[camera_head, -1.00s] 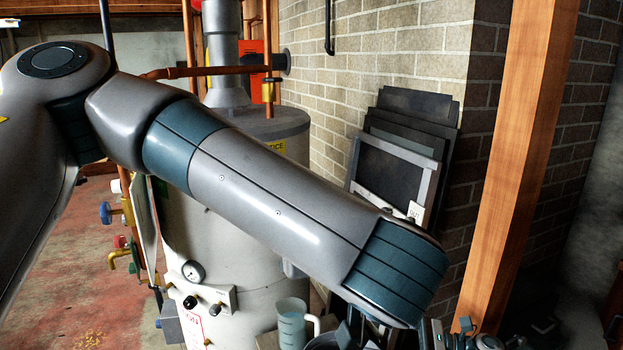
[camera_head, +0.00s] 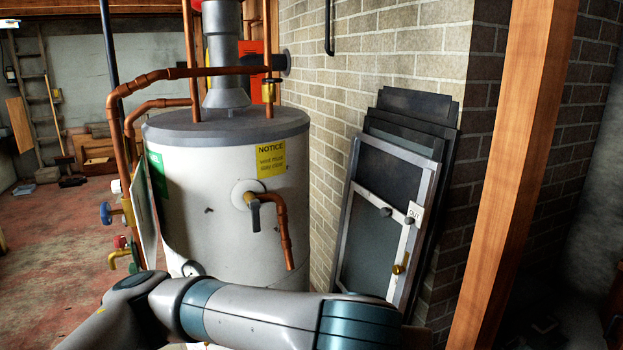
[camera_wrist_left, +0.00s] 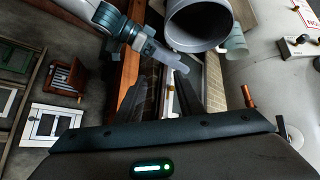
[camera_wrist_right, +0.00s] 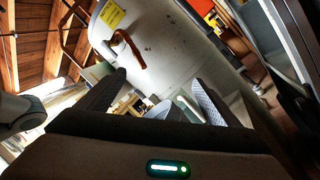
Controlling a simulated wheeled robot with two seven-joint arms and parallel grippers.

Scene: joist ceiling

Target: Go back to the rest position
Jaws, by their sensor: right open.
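My left arm (camera_head: 260,313) crosses the bottom of the head view from the left; its gripper is out of that view. In the left wrist view my left gripper (camera_wrist_left: 156,85) has its two fingers apart, with only background seen between them. In the right wrist view my right gripper (camera_wrist_right: 159,78) is open and empty, its fingers wide apart. The right gripper is not seen in the head view.
A white water heater (camera_head: 215,185) with copper pipes (camera_head: 128,100) stands in front, behind my arm. Framed panels (camera_head: 380,200) lean on the brick wall (camera_head: 330,110). A wooden post (camera_head: 515,170) stands at the right. Red floor (camera_head: 50,240) lies open at the left.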

